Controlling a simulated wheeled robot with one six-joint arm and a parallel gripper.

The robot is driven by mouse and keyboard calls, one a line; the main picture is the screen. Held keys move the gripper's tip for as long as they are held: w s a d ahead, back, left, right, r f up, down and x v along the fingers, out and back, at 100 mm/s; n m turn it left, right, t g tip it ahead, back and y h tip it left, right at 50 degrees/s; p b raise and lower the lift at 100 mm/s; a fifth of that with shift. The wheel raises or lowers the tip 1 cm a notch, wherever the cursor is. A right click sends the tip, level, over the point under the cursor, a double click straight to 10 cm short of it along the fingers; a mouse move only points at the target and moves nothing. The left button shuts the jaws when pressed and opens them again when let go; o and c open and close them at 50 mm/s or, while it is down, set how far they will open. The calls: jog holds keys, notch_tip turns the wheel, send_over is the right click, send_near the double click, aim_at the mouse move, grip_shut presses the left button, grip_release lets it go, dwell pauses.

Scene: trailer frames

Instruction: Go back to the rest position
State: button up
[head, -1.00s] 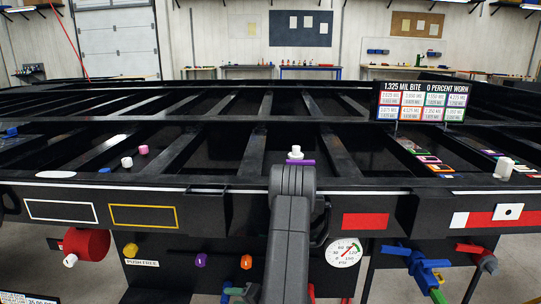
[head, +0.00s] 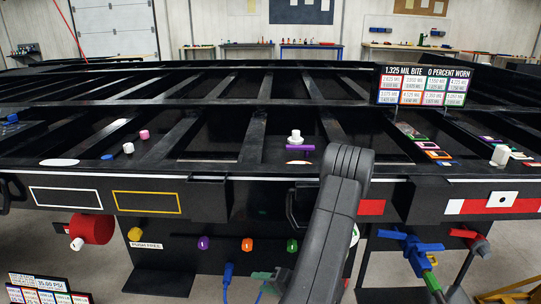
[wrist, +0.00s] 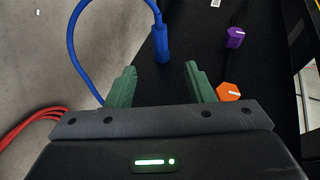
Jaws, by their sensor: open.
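My gripper (wrist: 160,88) shows in the wrist view with its two green fingers spread and nothing between them. A blue plug (wrist: 161,45) with a blue cable is just beyond the fingertips, apart from them. In the head view my gripper (head: 265,280) is low, below the front edge of the black trailer frame (head: 240,207), partly hidden by my grey arm. The blue plug (head: 228,270) is to its left there. No rest position is marked in view.
Purple (head: 203,243), orange (head: 247,244) and green (head: 292,246) knobs line the front panel near my arm. A red cylinder (head: 95,229) is at left, blue valve fittings (head: 415,250) at right. Red cables (wrist: 35,125) lie left of my gripper. My arm mostly hides a gauge.

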aim_at(230, 281)
jog(key=b+x, duration=0.1)
jog(key=x, duration=0.3)
jog(key=b+x, duration=0.2)
jog(key=x, duration=0.2)
jog(key=s+b+x, duration=0.1)
jog(key=b+x, duration=0.1)
jog(key=x, duration=0.2)
jog(key=shift+a+f, duration=0.1)
jog(key=shift+a, duration=0.15)
dwell(0.5)
